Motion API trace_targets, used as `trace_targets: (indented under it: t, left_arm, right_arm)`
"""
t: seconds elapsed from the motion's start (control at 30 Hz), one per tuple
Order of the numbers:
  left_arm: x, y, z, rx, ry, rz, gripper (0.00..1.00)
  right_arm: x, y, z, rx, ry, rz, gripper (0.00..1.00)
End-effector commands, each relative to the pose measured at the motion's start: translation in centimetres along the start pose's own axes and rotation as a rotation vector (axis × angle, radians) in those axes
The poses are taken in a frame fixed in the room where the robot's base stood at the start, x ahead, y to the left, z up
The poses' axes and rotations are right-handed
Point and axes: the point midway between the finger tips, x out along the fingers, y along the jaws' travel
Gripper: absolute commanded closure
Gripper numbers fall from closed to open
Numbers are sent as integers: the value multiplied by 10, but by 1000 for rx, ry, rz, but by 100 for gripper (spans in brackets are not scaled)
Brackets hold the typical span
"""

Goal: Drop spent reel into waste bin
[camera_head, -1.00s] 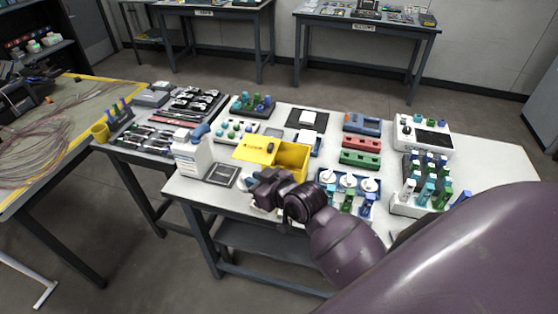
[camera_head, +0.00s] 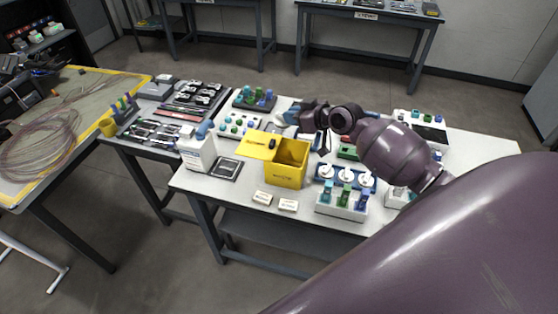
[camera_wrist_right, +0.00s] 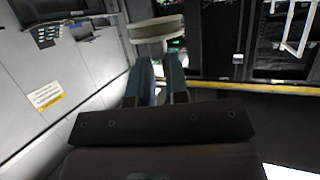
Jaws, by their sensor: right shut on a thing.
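The yellow waste bin (camera_head: 286,174) stands on the white table with its top open. A yellow lid or flap (camera_head: 258,146) lies to the left of its opening. My right gripper (camera_head: 287,118) is raised just behind the bin in the head view, not over its opening. In the right wrist view the two blue-grey fingers of my right gripper (camera_wrist_right: 160,62) are close together on a pale round reel (camera_wrist_right: 155,29). The reel is held at the fingertips. In the head view it is too small and covered to make out clearly. My left gripper is not in view.
Two small pale boxes (camera_head: 288,204) lie in front of the bin. A white bottle (camera_head: 198,150) and a dark framed pad (camera_head: 226,168) are to its left. A blue tray with white round pieces (camera_head: 346,178) and a rack of coloured bottles (camera_head: 343,203) stand to its right.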

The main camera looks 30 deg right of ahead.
Motion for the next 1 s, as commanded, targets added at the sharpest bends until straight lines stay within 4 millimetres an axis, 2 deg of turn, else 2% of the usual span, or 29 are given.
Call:
trace_targets:
  t: [0.5, 0.87, 0.9, 1.0]
  left_arm:
    - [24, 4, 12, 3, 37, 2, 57]
    - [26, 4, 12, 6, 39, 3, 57]
    - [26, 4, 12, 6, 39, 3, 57]
    - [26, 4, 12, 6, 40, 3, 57]
  right_arm:
    - [20, 0, 48, 3, -1, 1, 100]
    - [20, 0, 51, 1, -1, 1, 100]
    - [20, 0, 51, 1, -1, 1, 82]
    - [20, 0, 51, 1, -1, 1, 67]
